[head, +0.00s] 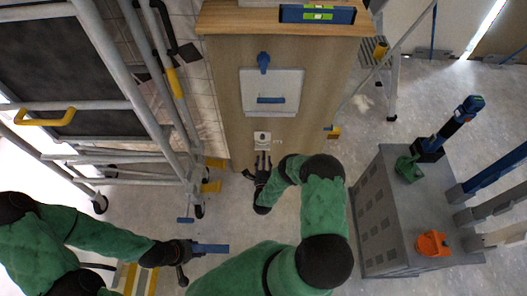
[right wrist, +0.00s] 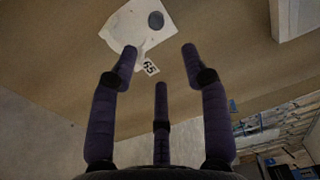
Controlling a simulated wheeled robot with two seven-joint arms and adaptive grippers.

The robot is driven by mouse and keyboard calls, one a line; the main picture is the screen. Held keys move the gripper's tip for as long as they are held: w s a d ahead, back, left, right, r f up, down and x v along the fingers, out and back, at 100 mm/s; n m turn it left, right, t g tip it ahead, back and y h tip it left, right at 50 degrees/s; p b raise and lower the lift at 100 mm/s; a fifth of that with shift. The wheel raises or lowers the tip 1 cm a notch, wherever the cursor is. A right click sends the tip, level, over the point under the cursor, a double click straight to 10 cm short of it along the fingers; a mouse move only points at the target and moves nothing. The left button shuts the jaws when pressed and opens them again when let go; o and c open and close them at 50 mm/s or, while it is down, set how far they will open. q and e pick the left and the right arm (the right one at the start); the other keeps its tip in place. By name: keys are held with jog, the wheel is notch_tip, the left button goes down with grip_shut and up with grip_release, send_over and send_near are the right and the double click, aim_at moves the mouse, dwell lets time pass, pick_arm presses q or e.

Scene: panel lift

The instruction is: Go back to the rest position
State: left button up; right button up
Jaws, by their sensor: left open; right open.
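My right gripper (head: 263,158) is open and empty, its fingers pointing at the lower part of a light wooden panel (head: 225,95). Just beyond the fingertips is a small white plate (head: 262,138) with a dark round spot. My left gripper (head: 190,255) is open at the lower left, above the floor. A blue bar (head: 212,248) shows by its fingers; I cannot tell whether they touch.
The panel carries a white hatch (head: 287,80) with blue handles, and a level (head: 317,14) lies on top. A metal scaffold (head: 135,75) stands left. A grey cabinet (head: 385,225) with an orange item (head: 432,243) stands right. Floor between is partly open.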

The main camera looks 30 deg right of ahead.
jog(key=shift+s+a, duration=0.35)
jog(key=shift+s, duration=0.25)
jog(key=w+a+r+n+g+y+p, duration=0.1)
jog(key=w+a+n+g+y+p, duration=0.2)
jog(key=a+n+y, duration=0.6)
jog(key=s+a+r+n+g+y+p, duration=0.1)
jog(key=s+a+r+n+g, duration=0.3)
jog(key=s, duration=0.4)
jog(key=s+a+r+n+g+y+p, duration=0.2)
jog(key=s+a+r+n+g, duration=0.2)
jog(key=s, duration=0.5)
jog(key=s+a+r+n+g+y+p, duration=0.1)
jog(key=s+a+r+n+g, duration=0.2)
jog(key=s+a+r+n, duration=0.2)
jog(key=s+a+r, duration=0.1)
jog(key=s+r, duration=0.2)
jog(key=s, duration=0.1)
jog(key=shift+s+g+y, duration=0.15)
jog(key=shift+g+y, duration=0.15)
jog(key=shift+g, duration=0.1)
